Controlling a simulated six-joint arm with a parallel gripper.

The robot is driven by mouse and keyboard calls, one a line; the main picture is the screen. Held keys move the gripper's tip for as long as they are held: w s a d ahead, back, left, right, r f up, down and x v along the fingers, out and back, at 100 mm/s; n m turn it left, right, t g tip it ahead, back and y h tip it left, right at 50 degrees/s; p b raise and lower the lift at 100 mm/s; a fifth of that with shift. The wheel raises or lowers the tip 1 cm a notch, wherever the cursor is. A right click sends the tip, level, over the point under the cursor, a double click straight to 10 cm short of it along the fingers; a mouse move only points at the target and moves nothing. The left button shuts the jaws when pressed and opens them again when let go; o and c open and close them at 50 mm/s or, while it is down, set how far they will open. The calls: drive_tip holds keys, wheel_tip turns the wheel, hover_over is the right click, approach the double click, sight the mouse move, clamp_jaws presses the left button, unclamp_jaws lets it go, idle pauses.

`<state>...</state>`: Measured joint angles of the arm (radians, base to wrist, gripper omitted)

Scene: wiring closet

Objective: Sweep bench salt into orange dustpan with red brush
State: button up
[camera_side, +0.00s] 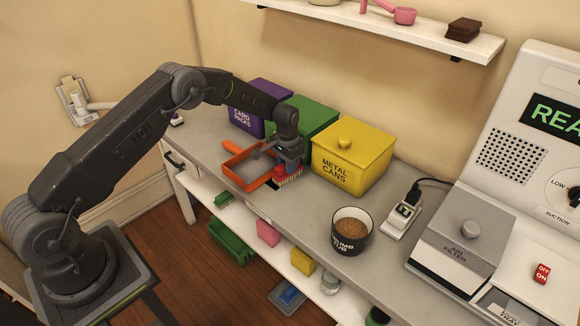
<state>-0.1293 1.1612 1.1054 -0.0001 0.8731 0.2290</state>
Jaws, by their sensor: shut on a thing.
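My gripper (289,160) points down over the bench (305,215) and is shut on the red brush (285,173). Part of the pan is hidden by my gripper and the brush. I cannot make out salt on the bench or in the pan at this size.
Purple, green (316,117) and yellow (352,150) bins stand along the wall behind the dustpan and brush. A dark tub (351,242) of brown grains stands at the front right. A white socket block (402,219) and an air filter machine (465,245) are farther right.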

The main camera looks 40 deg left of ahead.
drive_tip(key=shift+s, duration=4.7)
wheel_tip(320, 180, up, 8)
